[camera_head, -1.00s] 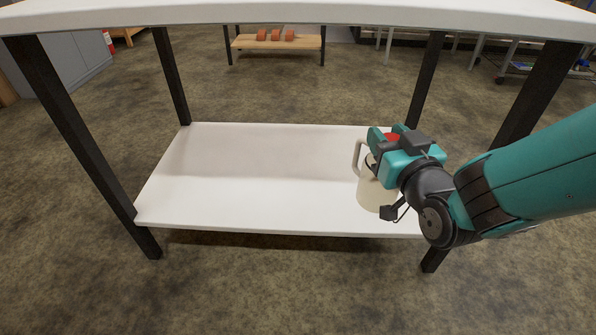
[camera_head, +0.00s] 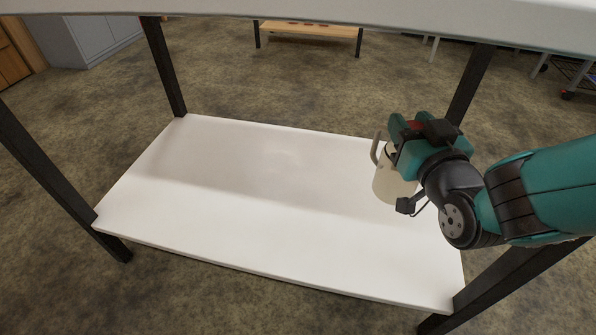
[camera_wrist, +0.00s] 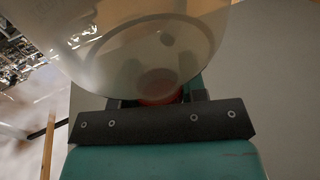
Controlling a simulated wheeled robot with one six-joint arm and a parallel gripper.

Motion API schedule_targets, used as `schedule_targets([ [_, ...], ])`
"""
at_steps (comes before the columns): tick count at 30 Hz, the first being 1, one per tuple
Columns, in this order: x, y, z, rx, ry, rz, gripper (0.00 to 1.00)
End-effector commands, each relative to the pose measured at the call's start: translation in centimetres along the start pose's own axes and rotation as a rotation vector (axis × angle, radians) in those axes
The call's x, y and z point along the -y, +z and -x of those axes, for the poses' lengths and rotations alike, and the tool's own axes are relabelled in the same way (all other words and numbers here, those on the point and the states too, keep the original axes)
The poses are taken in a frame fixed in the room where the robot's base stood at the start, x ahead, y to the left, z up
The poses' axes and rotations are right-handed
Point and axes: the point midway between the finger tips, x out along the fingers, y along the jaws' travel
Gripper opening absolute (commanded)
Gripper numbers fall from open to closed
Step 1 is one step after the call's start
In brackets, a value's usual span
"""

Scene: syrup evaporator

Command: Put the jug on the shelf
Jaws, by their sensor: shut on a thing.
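The cream jug (camera_head: 392,186) is held in my gripper (camera_head: 402,138) at the right side of the head view. Its handle (camera_head: 376,149) points up and to the left. The white lower shelf (camera_head: 240,200) is behind and below the jug in the picture. I cannot tell whether the jug's base touches the shelf. In the wrist view the jug (camera_wrist: 140,45) fills the top middle, close against my gripper (camera_wrist: 160,100). The fingers are mostly hidden by the jug and the gripper body.
The white upper board (camera_head: 300,22) spans the top above the shelf. Dark legs stand at the corners, one (camera_head: 470,84) just behind my gripper. The shelf's left and middle are bare. A low wooden bench (camera_head: 310,31) stands far behind.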

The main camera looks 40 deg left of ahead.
Motion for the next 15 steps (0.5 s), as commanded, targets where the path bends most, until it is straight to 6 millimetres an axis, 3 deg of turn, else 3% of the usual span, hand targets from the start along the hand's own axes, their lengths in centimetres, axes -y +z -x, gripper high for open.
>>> schedule_targets([
  [8,-0.2,0.6,0.1,0.000,0.004,-0.001,0.00],
  [11,-0.3,2.6,0.1,0.002,0.005,-0.001,0.00],
  [15,-0.3,6.9,0.1,0.004,0.005,-0.001,0.00],
])
